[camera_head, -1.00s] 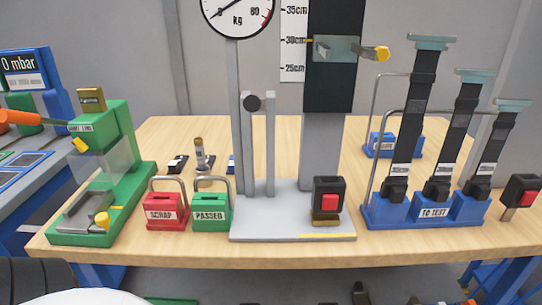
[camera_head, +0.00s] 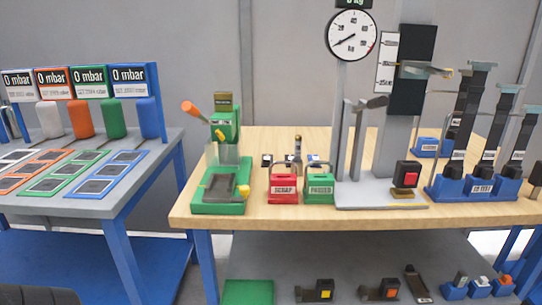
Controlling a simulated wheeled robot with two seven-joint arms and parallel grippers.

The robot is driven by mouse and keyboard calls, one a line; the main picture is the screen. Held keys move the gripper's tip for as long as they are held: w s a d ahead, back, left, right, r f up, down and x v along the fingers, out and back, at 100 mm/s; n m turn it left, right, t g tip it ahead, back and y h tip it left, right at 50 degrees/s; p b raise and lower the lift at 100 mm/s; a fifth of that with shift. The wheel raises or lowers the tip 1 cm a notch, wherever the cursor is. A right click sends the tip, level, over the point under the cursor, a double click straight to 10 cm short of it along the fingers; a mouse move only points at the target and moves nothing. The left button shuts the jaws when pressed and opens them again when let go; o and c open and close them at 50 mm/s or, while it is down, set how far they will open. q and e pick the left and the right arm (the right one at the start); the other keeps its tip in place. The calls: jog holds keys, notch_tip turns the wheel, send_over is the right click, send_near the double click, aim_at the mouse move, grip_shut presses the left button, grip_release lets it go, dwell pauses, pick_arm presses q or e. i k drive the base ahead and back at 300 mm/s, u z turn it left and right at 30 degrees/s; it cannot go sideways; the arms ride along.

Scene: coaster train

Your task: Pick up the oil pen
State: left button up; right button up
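A small slim upright item with a grey body and a brassy top (camera_head: 298,148) stands on the wooden table, behind and between the red SCRAP box and the green PASSED box. It looks like the oil pen, but it is too small to read any marking. Its lower part is partly hidden by the boxes. Neither of my grippers shows in the head view.
The wooden table (camera_head: 235,216) also bears a green press (camera_head: 222,195), the red SCRAP box (camera_head: 283,190), the green PASSED box (camera_head: 319,190), a grey test stand with a dial (camera_head: 352,36) and a blue TO TEST rack (camera_head: 478,187). A grey table (camera_head: 115,195) stands left.

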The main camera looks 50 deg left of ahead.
aim_at(297, 143)
jog(key=u, duration=1.8)
